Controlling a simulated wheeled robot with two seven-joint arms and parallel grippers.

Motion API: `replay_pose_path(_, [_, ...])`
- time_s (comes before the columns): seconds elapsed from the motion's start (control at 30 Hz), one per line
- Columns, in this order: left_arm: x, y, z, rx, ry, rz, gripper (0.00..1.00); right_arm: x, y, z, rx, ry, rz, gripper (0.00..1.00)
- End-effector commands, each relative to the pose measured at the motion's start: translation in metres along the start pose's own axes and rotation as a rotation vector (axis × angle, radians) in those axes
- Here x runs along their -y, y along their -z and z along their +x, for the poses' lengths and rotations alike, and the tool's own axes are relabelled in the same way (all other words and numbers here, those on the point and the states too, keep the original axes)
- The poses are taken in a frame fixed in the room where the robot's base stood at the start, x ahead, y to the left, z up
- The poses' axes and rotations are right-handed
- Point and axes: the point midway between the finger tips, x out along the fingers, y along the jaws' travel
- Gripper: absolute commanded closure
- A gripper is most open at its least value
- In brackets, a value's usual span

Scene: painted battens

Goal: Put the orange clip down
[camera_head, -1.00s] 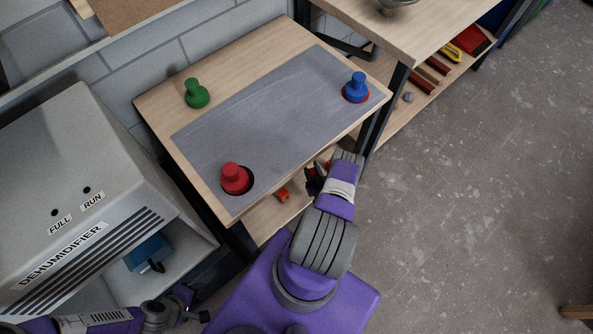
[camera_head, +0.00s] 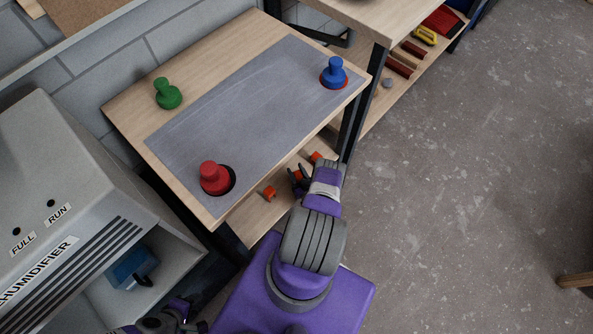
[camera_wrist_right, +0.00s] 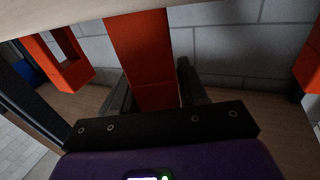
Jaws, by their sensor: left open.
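The orange clip (camera_wrist_right: 148,60) is a flat orange bar standing between the fingers of my right gripper (camera_wrist_right: 156,85), which look closed against its sides. In the head view my right gripper (camera_head: 298,178) is low beside the lower shelf, with a bit of orange between its dark fingers. Whether the clip's foot touches the shelf is hidden. My left gripper (camera_head: 190,322) is open and empty at the bottom edge, partly cut off.
Other orange clips (camera_head: 270,193) (camera_head: 317,157) stand on the lower shelf (camera_head: 250,215). The table (camera_head: 120,110) above holds red (camera_head: 212,178), green (camera_head: 167,94) and blue (camera_head: 333,72) knobbed pieces. A dehumidifier (camera_head: 60,220) is at left.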

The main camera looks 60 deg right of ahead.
Motion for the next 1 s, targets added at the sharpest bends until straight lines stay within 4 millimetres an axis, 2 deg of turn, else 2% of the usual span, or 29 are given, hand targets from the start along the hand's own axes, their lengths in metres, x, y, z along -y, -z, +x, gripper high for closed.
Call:
replay_pose_path(0.03, [0.0, 0.0, 0.0, 0.0, 0.0, 0.0, 0.57, 0.0, 0.0, 0.0, 0.0, 0.0, 0.0, 0.49])
replay_pose_path(0.1, [0.0, 0.0, 0.0, 0.0, 0.0, 0.0, 0.57, 0.0, 0.0, 0.0, 0.0, 0.0, 0.0, 0.38])
replay_pose_path(0.13, [0.0, 0.0, 0.0, 0.0, 0.0, 0.0, 0.57, 0.0, 0.0, 0.0, 0.0, 0.0, 0.0, 0.37])
replay_pose_path(0.5, [0.0, 0.0, -0.001, 0.0, 0.0, 0.0, 0.57, 0.0, 0.003, -0.002, 0.002, 0.0, 0.001, 0.37])
replay_pose_path(0.57, [-0.002, 0.0, -0.004, 0.0, 0.0, 0.0, 0.57, 0.0, 0.003, -0.011, 0.003, -0.001, 0.001, 0.37])
replay_pose_path(1.0, [-0.009, -0.001, -0.024, 0.0, 0.0, 0.0, 0.57, 0.0, 0.004, -0.1, 0.002, -0.001, 0.001, 0.37])
